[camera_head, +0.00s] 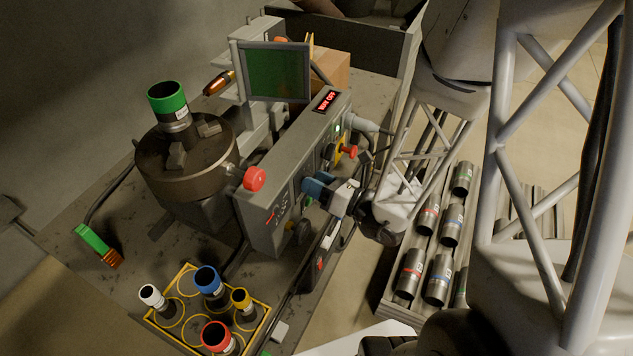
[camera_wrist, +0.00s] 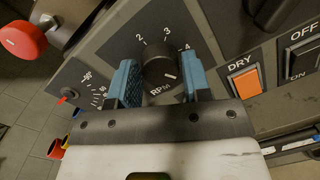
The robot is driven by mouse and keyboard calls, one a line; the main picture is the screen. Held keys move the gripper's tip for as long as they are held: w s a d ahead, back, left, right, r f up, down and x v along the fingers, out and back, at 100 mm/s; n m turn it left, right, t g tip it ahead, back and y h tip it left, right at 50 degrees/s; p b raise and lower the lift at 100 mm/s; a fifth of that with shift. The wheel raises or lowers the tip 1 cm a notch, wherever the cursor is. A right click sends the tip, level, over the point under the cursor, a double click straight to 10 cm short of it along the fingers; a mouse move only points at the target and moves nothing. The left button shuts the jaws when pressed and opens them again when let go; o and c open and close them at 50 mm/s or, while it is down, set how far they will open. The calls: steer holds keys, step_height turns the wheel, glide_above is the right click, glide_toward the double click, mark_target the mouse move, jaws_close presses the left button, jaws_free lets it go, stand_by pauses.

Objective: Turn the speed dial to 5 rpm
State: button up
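The speed dial is a round black knob (camera_wrist: 160,62) on the grey control panel, marked RPM below it. The numbers 2, 3 and 4 show around its top; other numbers are hidden behind the fingers. A pale pointer mark on the knob faces down and slightly right. My gripper (camera_wrist: 161,83) has its two blue fingers on either side of the knob, closely flanking it. I cannot tell whether both fingers touch it. In the head view, my gripper (camera_head: 318,190) is at the front of the panel box (camera_head: 290,165), and the dial is hidden there.
An orange DRY button (camera_wrist: 244,81) and an OFF/ON switch (camera_wrist: 302,57) sit right of the dial. A second scale with a red pointer (camera_wrist: 68,95) lies left. A red knob (camera_head: 254,179) projects beside the drum. A yellow rack (camera_head: 184,335) with coloured-top containers stands in front.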

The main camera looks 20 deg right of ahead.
steer(key=o, duration=0.3)
steer(key=shift+s+d, duration=0.15)
steer(key=shift+s, duration=0.05)
steer(key=v, duration=0.7)
stand_by(0.8)
steer(key=shift+s+d, duration=0.1)
steer(key=shift+s, duration=0.05)
